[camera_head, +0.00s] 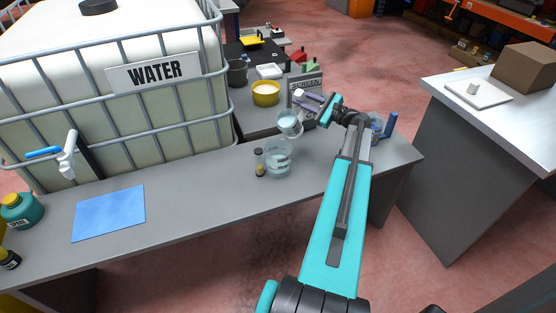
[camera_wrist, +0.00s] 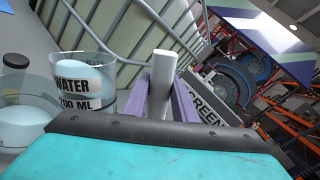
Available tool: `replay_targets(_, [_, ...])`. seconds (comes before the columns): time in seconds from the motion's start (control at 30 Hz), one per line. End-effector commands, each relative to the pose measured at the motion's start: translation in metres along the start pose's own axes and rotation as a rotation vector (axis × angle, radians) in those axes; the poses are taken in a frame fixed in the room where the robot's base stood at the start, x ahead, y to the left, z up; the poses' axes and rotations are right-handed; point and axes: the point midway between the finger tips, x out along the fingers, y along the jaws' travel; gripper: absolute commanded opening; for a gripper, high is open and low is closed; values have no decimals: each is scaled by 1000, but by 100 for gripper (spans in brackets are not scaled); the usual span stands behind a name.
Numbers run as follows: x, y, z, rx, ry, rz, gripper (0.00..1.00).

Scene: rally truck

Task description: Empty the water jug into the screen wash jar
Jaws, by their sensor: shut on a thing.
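The clear water jug (camera_head: 289,123) is held above the grey bench and looks tilted. It holds pale liquid, and its WATER label shows in the wrist view (camera_wrist: 84,85). My gripper (camera_head: 310,104) is shut on the jug's white handle, which stands between the purple fingers (camera_wrist: 163,90) in the wrist view. A clear round jar (camera_head: 278,160) stands on the bench just below and slightly left of the jug, with some liquid in it. I take it as the screen wash jar; its label is not readable. I cannot tell whether liquid is flowing between them.
A small dark-capped bottle (camera_head: 260,163) stands close to the jar's left. A blue mat (camera_head: 109,213) lies on the bench left. The large WATER tank (camera_head: 120,120) stands behind. A SCREEN sign (camera_head: 305,86) and yellow bowl (camera_head: 265,93) are behind the jug. The bench between mat and bottle is clear.

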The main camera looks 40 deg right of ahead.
Motion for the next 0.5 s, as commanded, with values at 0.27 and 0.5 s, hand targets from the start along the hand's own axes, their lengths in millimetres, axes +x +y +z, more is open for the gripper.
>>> replay_targets(0.27, [0, 1, 1, -26, -3, -2, 0])
replay_targets(0.5, [0, 2, 2, -49, -3, -2, 0])
